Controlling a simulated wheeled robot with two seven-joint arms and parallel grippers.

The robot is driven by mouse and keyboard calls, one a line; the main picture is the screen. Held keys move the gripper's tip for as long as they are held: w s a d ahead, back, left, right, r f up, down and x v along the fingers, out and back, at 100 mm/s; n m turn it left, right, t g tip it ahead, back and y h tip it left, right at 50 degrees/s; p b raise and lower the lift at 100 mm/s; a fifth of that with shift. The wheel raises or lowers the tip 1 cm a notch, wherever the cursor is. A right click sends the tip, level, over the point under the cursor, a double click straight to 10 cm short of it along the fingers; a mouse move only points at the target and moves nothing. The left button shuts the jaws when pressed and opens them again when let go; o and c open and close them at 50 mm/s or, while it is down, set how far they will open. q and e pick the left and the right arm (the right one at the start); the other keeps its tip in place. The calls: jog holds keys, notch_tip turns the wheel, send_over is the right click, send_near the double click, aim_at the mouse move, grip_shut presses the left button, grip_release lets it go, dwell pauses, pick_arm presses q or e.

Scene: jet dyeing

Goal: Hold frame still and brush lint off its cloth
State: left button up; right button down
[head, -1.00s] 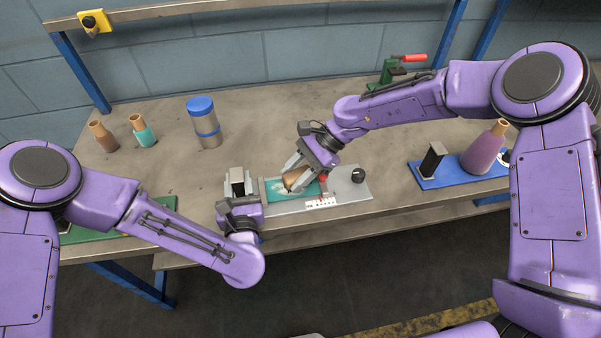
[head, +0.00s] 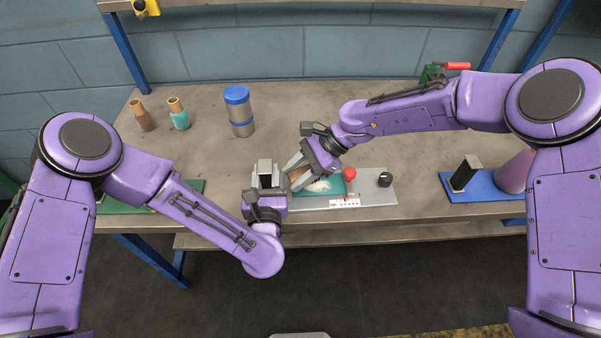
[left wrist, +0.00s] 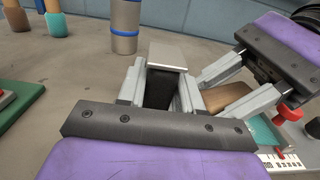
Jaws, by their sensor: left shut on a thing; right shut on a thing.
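The grey frame (head: 372,197) lies flat near the table's front edge and holds a teal cloth (head: 336,187), which also shows in the left wrist view (left wrist: 263,130). A pale lint patch (head: 318,186) is on the cloth. My left gripper (head: 266,184) is shut on a black post with a metal top (left wrist: 160,85) at the frame's left end. My right gripper (head: 299,170) is shut on a brown brush (head: 299,177), low over the cloth's left part. Its fingers and the brush show in the left wrist view (left wrist: 228,97). Whether the brush touches the cloth is hidden.
A red knob (head: 349,173) and a black knob (head: 385,179) stand on the frame's right part. A blue-lidded canister (head: 239,112) and two small bottles (head: 141,115) stand behind left. The table's middle back is clear.

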aim_at(296, 174)
pick_arm(q)
jog(key=shift+d+h, duration=0.35)
jog(key=shift+h, duration=0.05)
pick_arm(e)
notch_tip(296, 174, up, 5)
jog(key=shift+a, duration=0.15)
pick_arm(q)
jog(key=shift+a, duration=0.1)
pick_arm(e)
jog(key=shift+r, duration=0.55)
jog(key=shift+r, duration=1.45)
pick_arm(q)
jog(key=o, duration=1.1)
jog(key=shift+o, duration=0.2)
